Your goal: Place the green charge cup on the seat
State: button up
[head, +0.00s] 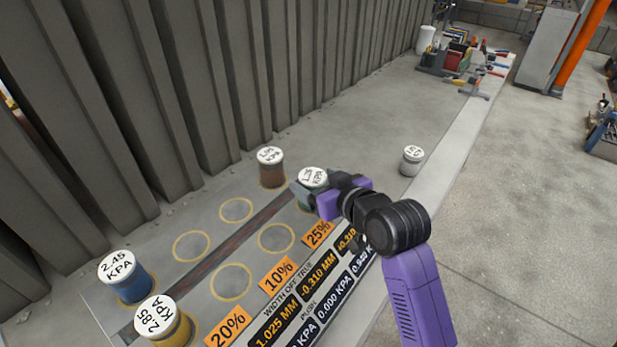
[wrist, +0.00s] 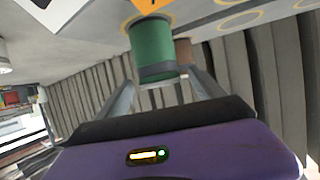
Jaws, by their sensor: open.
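The green charge cup (wrist: 152,48) shows in the wrist view with its base inside a yellow ring by an orange plate, and appears to stand upright there. The seat under the cup is a yellow ring, partly seen.
A brown cup (head: 271,170), a blue cup (head: 132,285) and a yellow cup (head: 170,330) stand on the panel. Several yellow rings (head: 236,210) are empty. A ribbed wall (head: 190,90) runs along the back left.

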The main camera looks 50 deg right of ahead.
jog(key=shift+y, duration=0.3)
jog(key=s+a, duration=0.4)
jog(key=s, duration=0.1)
jog(key=s+a+f+p, duration=0.1)
jog(key=s+a, duration=0.1)
jog(key=s, duration=0.1)
jog(key=shift+s+a+f, duration=0.1)
jog(key=shift+a, duration=0.3)
jog(key=s+a+f+n+t+y, duration=0.1)
jog(key=s+a+n+y, duration=0.1)
jog(key=s+a, duration=0.5)
jog(key=s+a+f+n+t+y, duration=0.1)
jog(key=s+a+n+y, duration=0.1)
jog(key=s+a, duration=0.6)
jog(key=s, duration=0.5)
jog(key=shift+a, duration=0.15)
